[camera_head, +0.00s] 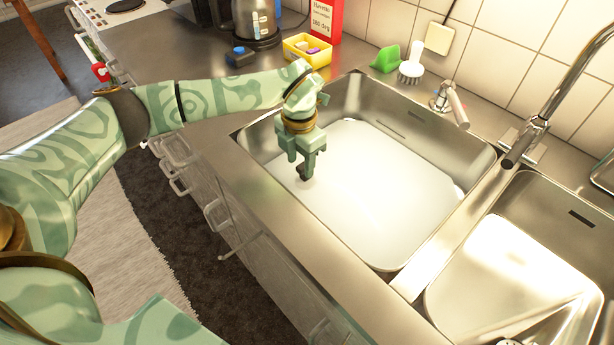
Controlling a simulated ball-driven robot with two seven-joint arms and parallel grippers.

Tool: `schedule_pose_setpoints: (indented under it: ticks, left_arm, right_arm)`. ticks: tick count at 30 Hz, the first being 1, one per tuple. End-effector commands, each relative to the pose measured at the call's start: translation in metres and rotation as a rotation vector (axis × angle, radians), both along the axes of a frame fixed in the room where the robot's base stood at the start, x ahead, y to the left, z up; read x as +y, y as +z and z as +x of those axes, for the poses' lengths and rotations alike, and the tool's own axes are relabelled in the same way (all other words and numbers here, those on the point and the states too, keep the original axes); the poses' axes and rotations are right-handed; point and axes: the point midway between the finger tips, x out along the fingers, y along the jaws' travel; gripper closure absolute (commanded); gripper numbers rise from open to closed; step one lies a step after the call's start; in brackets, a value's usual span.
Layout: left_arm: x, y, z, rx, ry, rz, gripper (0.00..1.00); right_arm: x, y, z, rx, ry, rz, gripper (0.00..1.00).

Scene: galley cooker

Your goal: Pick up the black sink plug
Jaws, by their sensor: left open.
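My left gripper (301,167) points down inside the left sink basin (400,235), near its left wall. Its fingers are apart. A small dark thing (302,173), which looks like the black sink plug, shows at the fingertips. The fingers partly hide it, and I cannot tell whether they touch it or whether it rests on the basin floor. My right gripper is not in view.
The tap (540,110) stands between the left basin and the right basin (500,270). A yellow tub (297,54), a green holder (387,58) and a white brush (411,70) stand behind the left basin. A dark blue item (239,57) lies on the counter.

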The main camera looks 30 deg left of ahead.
Motion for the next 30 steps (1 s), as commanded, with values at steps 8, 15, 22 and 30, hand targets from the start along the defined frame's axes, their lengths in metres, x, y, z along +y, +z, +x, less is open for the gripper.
schedule_pose_setpoints:
  ticks: [8,15,22,30]
  left_arm:
    - [0.0,-0.032,-0.001,0.002,0.0,0.0,0.56]
    - [0.0,-0.031,-0.001,0.002,0.0,0.001,0.9]
    - [0.0,-0.031,-0.001,0.001,0.0,0.0,1.0]
    - [0.0,-0.005,-0.001,-0.004,0.0,0.001,1.0]
  right_arm:
    - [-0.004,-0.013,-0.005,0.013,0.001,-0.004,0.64]
    - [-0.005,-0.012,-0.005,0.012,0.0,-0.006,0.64]
    - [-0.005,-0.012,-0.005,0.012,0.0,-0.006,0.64]
    - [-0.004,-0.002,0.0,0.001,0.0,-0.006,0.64]
